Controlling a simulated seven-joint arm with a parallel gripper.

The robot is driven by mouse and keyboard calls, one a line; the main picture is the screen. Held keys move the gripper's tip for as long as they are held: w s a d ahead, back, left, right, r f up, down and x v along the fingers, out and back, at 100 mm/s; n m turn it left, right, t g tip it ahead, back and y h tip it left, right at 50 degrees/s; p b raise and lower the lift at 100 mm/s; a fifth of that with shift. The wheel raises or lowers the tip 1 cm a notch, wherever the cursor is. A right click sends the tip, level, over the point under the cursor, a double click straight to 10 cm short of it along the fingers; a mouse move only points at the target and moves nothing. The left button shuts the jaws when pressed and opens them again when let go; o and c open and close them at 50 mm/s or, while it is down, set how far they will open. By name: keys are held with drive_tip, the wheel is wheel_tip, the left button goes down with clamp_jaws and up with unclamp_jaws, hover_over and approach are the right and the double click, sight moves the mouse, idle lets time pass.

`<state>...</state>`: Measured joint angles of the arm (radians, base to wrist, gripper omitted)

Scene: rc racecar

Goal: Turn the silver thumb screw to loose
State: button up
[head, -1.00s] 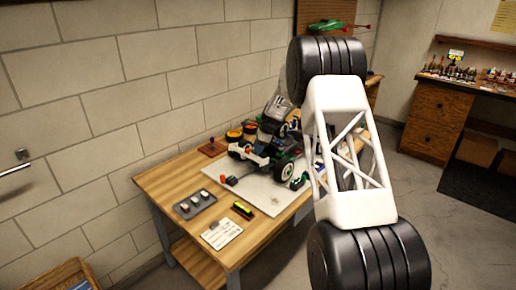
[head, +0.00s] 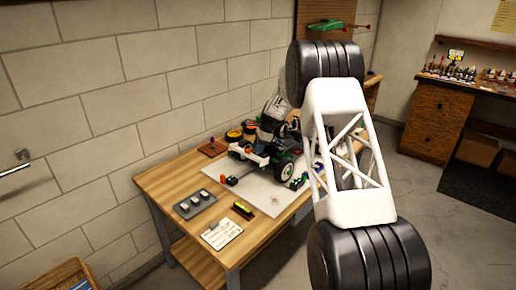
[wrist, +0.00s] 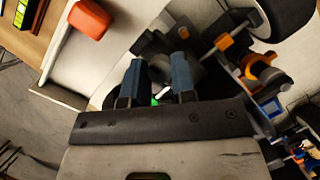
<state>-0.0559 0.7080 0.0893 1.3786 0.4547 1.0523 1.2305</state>
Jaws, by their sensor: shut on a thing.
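The RC racecar (head: 262,155) stands on a light mat on the wooden workbench, with white, green and black parts and dark wheels. My gripper (head: 270,138) is down at the car's upper body in the head view, partly behind my own arm. In the wrist view, my gripper's (wrist: 157,75) two blue-grey fingers are a little apart, closed on a small silvery-grey round part between them, which looks like the silver thumb screw (wrist: 160,68). Its lower part is hidden by the fingers and gripper body. I cannot tell how far the screw is turned.
The workbench (head: 160,185) stands against a block wall. A grey tray (head: 195,203) with small parts, a yellow-black item (head: 243,209) and a paper card (head: 221,233) lie at its front. A red-orange block (wrist: 89,19) sits near the mat's edge.

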drive_tip(key=n+g, duration=0.1)
drive_tip(key=n, duration=0.2)
drive_tip(key=n+g+h, duration=0.1)
drive_tip(key=n, duration=0.2)
drive_tip(key=shift+w+a, duration=0.1)
drive_tip(key=shift+w, duration=0.05)
drive_tip(key=n+h, duration=0.1)
drive_tip(key=n, duration=0.2)
drive_tip(key=n+g+h, duration=0.1)
drive_tip(key=n, duration=0.2)
drive_tip(key=shift+a, duration=0.1)
drive_tip(key=n+h, duration=0.1)
drive_tip(key=n, duration=0.1)
drive_tip(key=n+h, duration=0.1)
drive_tip(key=n, duration=0.1)
drive_tip(key=shift+n+g, duration=0.4)
drive_tip(key=n+h, duration=0.1)
drive_tip(key=n, duration=0.4)
drive_tip(key=shift+a+t+h, duration=0.1)
drive_tip(key=shift+t+h, duration=0.2)
drive_tip(key=shift+h, duration=0.1)
